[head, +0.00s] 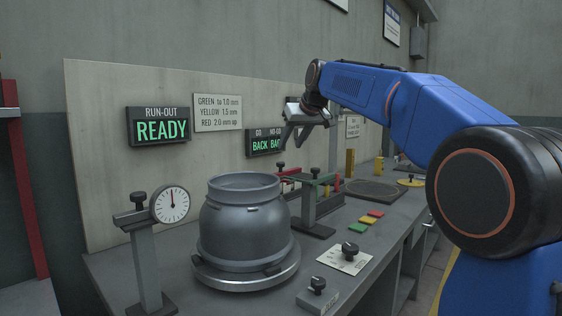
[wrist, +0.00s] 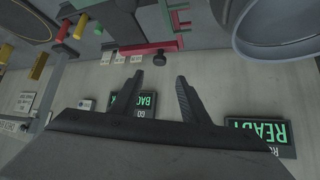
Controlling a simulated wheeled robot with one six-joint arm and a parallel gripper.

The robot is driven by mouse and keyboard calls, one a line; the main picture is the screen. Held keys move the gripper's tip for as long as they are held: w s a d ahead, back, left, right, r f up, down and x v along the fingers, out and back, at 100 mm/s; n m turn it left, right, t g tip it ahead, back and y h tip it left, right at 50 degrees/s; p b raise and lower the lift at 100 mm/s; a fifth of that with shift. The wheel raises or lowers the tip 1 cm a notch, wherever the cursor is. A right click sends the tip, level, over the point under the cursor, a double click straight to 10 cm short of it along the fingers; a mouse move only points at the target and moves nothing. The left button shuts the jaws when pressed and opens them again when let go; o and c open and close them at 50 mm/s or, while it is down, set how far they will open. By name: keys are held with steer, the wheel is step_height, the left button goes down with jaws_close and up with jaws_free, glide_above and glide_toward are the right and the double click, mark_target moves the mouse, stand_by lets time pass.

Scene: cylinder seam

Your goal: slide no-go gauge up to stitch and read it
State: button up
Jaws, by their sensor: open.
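A grey metal vessel (head: 243,230) stands upright on a round turntable plate (head: 247,280); its rim also shows in the wrist view (wrist: 275,45). I cannot make out a stitch on it. My gripper (head: 294,139) is open and empty, high over the back of the bench. Between and beyond its fingers (wrist: 160,82), the wrist view shows a red bar (wrist: 142,48) with a black knob and a green bar (wrist: 168,22). I cannot tell which is the no-go gauge.
A dial indicator (head: 172,204) stands left of the vessel. The run-out display (head: 161,127) reads READY. Right of the vessel are a dark stand with a green top (head: 312,182), coloured blocks (head: 365,222), a knobbed plate (head: 345,259) and a dark disc (head: 373,190).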

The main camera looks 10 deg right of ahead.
mark_target(282, 163)
steer(key=x, duration=1)
steer(key=shift+w+f, duration=0.15)
steer(key=shift+f, duration=0.1)
